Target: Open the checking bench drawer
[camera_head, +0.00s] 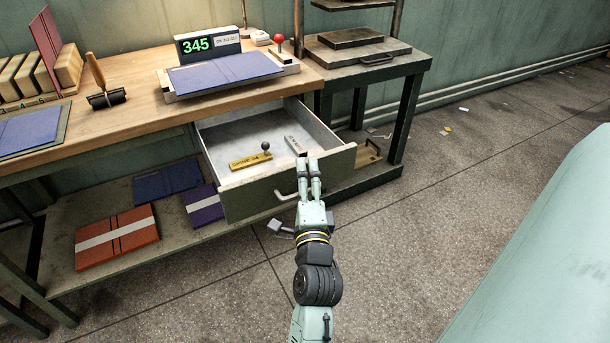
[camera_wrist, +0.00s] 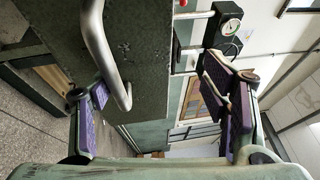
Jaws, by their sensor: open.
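The checking bench drawer (camera_head: 262,155) is pulled out from under the wooden bench top (camera_head: 140,112), and its inside shows. A brass-coloured piece with a dark knob (camera_head: 251,160) and a grey metal bar (camera_head: 296,146) lie in it. The curved metal handle (camera_head: 287,195) is on the green drawer front (camera_head: 250,192). My gripper (camera_head: 308,166) is at the right part of the drawer front, beside the handle. In the wrist view the handle (camera_wrist: 102,52) is close to the left finger of my gripper (camera_wrist: 160,85). The purple-padded fingers are apart; whether they touch the handle is unclear.
A display reading 345 (camera_head: 197,45) and a blue board (camera_head: 225,70) are on the bench. A lower shelf (camera_head: 105,288) holds orange, blue and purple boards. A dark side table (camera_head: 368,62) stands right of the drawer. Open floor (camera_head: 440,180) lies to the right.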

